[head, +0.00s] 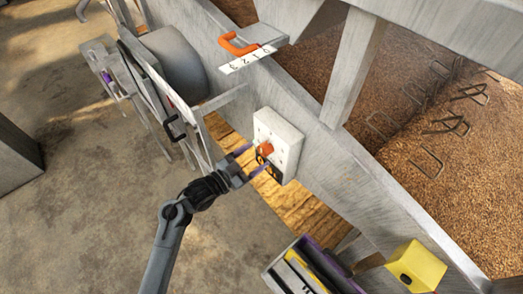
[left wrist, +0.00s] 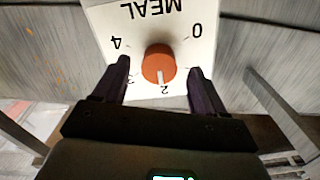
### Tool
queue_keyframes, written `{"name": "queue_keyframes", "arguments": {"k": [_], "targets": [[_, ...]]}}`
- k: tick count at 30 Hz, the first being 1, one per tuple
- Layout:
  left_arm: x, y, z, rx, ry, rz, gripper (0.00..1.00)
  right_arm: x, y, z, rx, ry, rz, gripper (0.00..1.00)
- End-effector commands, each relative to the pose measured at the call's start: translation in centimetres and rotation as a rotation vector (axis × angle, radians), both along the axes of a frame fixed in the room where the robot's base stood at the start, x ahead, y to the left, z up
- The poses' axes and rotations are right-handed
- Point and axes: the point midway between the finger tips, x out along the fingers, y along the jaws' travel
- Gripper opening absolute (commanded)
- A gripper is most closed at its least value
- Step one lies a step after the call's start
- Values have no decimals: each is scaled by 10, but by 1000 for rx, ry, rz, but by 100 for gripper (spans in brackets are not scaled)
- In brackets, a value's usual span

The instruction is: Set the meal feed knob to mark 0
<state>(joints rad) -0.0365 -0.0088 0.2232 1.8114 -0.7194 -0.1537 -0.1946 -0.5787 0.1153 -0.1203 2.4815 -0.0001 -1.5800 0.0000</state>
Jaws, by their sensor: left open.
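The meal feed knob (left wrist: 158,63) is a round orange knob on a white dial plate (left wrist: 182,20) lettered MEAL, which appears upside down in the left wrist view. Its white pointer line points at the mark 2, and the mark 0 (left wrist: 198,30) is at the upper right of the knob. In the head view the knob (head: 265,148) sits on a pale box (head: 287,134) fixed to the grey wall. My left gripper (left wrist: 160,82) is open, with one dark finger to each side of the knob; contact cannot be told. My left gripper (head: 253,160) also shows in the head view. My right gripper is not in view.
A trough of brown grain (head: 440,165) lies behind the wall. An orange handle (head: 238,47) stands by a numbered white scale (head: 248,60) above the box. A yellow box (head: 416,266) is at the lower right. Bare floor (head: 75,200) is open at left.

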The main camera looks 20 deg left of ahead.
Motion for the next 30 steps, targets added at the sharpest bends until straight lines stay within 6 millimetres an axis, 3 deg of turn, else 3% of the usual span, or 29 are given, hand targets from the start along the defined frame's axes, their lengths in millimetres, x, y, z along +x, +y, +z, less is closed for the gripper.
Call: {"name": "queue_keyframes", "arguments": {"k": [9, 20, 30], "targets": [[26, -14, 0, -1, -1, 1, 72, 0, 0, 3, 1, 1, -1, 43], [28, -15, 0, 0, 0, 0, 70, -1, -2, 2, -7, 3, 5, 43], [28, -15, 0, 0, 0, 0, 19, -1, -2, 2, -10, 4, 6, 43]]}}
